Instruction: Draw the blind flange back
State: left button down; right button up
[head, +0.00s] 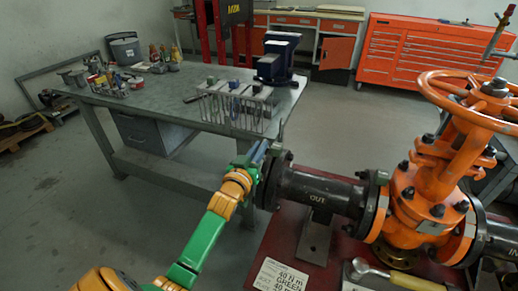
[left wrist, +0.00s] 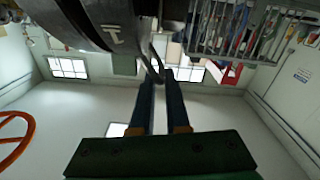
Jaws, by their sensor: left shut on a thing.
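The blind flange (head: 266,182) is a dark disc at the left end of the black pipe marked OUT (head: 318,194). In the left wrist view the dark round flange body (left wrist: 85,18) fills the upper left. My left gripper (head: 258,152), with blue fingers, is at the flange's upper left side. In the left wrist view its fingertips (left wrist: 160,75) close on a thin dark looped handle beside the flange. The fingers partly hide the grip, and I cannot tell whether a gap separates the flange from the pipe end. My right gripper is not in view.
The orange gate valve (head: 418,200) with its handwheel (head: 470,98) stands at right on a red bench (head: 285,232). A torque wrench (head: 395,278) and a label card (head: 280,274) lie in front. A grey workbench (head: 165,100) with a tool rack (head: 235,105) stands behind my gripper.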

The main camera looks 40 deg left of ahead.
pick_arm(q)
jog(key=shift+f, duration=0.15)
jog(key=shift+s+a+p, duration=0.1)
jog(key=shift+a+p, duration=0.05)
jog(key=shift+p, duration=0.2)
jog(key=shift+a, duration=0.2)
jog(key=c, duration=1.1)
grip_release()
jog(key=shift+o, duration=0.7)
jog(key=shift+w+a+f, duration=0.25)
jog(key=shift+w+a, duration=0.05)
jog(key=shift+a, duration=0.05)
jog(key=v, duration=0.7)
jog(key=shift+s+d+r, duration=0.15)
jog(key=shift+s, duration=0.05)
